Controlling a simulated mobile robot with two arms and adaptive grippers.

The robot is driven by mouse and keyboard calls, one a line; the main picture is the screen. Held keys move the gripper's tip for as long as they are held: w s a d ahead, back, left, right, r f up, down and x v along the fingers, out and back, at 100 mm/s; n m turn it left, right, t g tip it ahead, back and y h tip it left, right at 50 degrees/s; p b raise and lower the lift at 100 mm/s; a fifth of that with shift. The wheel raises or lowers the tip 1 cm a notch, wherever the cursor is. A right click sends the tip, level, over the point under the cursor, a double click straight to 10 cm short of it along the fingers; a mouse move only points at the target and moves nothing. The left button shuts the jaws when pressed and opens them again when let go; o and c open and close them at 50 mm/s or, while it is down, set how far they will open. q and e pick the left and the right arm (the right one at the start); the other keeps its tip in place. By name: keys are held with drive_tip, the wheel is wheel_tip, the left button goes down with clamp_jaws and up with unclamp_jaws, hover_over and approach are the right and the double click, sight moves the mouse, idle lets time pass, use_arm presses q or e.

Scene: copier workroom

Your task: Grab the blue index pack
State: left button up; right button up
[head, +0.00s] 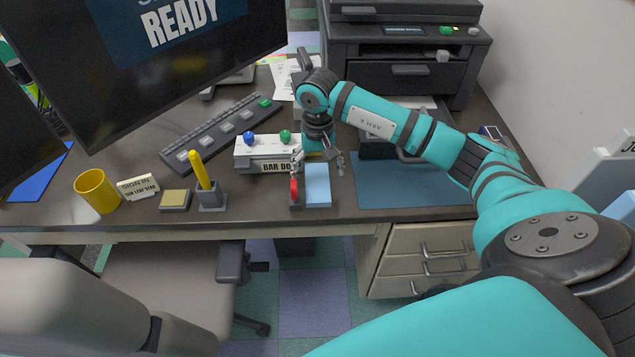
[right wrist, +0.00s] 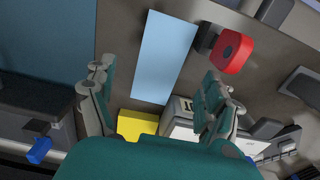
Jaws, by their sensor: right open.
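The blue index pack (head: 318,184) is a light blue, flat rectangular block lying near the front edge of the desk. It also shows in the right wrist view (right wrist: 163,57) as a light blue rectangle. My right gripper (head: 319,163) is open and empty, pointing down above the desk at the pack's far end. In the right wrist view its fingers (right wrist: 160,85) are spread wide, one on each side of the pack's line. I cannot tell the height gap. My left gripper is not in view.
A red-topped dark item (head: 294,193) stands close left of the pack. A yellow block (right wrist: 137,124) lies just behind it. A white box with knobs (head: 262,152) stands behind left. A blue mat (head: 410,190) lies to the right. A pen holder (head: 211,198) stands farther left.

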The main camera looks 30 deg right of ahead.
sight(318, 182)
drive_tip(key=f, duration=0.4)
drive_tip(key=shift+w+d+f+p, duration=0.15)
drive_tip(key=shift+w+f+p, duration=0.1)
drive_tip(key=shift+f+p, duration=0.15)
